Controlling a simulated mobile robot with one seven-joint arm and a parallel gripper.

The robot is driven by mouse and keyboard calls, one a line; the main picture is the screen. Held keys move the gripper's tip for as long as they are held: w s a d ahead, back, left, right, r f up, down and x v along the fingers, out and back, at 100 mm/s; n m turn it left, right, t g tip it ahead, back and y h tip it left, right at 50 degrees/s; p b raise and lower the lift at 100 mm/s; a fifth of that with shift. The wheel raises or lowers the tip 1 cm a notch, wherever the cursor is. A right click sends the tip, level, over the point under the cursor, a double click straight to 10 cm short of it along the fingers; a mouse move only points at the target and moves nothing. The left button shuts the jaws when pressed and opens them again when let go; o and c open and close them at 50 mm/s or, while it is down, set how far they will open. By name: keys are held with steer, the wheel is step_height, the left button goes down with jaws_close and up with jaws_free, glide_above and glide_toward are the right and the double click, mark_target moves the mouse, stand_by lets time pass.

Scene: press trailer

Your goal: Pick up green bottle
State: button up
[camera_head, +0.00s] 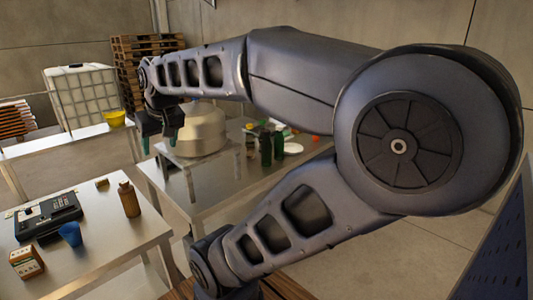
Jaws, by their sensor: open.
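Two dark green bottles stand upright side by side on the middle metal table (240,187), near its back right part. The left one (265,149) and the right one (278,145) are close together, just left of my arm. My gripper (160,141) is at the far end of my arm, pointing down with its fingers apart and nothing seen between them. It is left of the bottles, beside a large pale round pot-like thing (202,130) that stands between it and the bottles in the picture.
A white plate (292,148) and small items lie by the bottles. A near left table holds a brown bottle (129,199), blue cup (71,234), dark device (45,215) and small box (27,262). A yellow bowl (115,119) sits on another table. My arm covers much of the right.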

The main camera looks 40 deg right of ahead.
steer(key=w+d+m+t+h, duration=0.2)
steer(key=w+d, duration=0.5)
steer(key=d, duration=0.2)
steer(key=w+d+r+m+t+h, duration=0.1)
steer(key=w+d+m+t+h, duration=0.1)
steer(key=w+d, duration=0.6)
steer(key=w+d+m+t+h, duration=0.2)
steer(key=w+d, duration=0.5)
steer(key=d, duration=0.3)
steer(key=shift+w+r+m, duration=0.3)
steer(key=shift+w+m, duration=0.05)
steer(key=shift+m, duration=0.05)
steer(key=d+m+h, duration=0.3)
steer(key=d+h, duration=0.1)
steer(key=d, duration=0.9)
steer(key=m+g+h, duration=0.3)
steer(key=h, duration=0.3)
glide_above(265, 133)
steer(key=s+v, duration=0.1)
steer(key=v, duration=0.4)
step_height(265, 133, down, 3)
steer(key=f, duration=1.9)
steer(key=shift+w+a, duration=0.2)
steer(key=shift+w, duration=0.1)
steer(key=shift+w+d+r, duration=0.1)
steer(key=shift+w+d, duration=0.2)
steer(key=shift+d, duration=0.2)
steer(key=shift+x, duration=3.15)
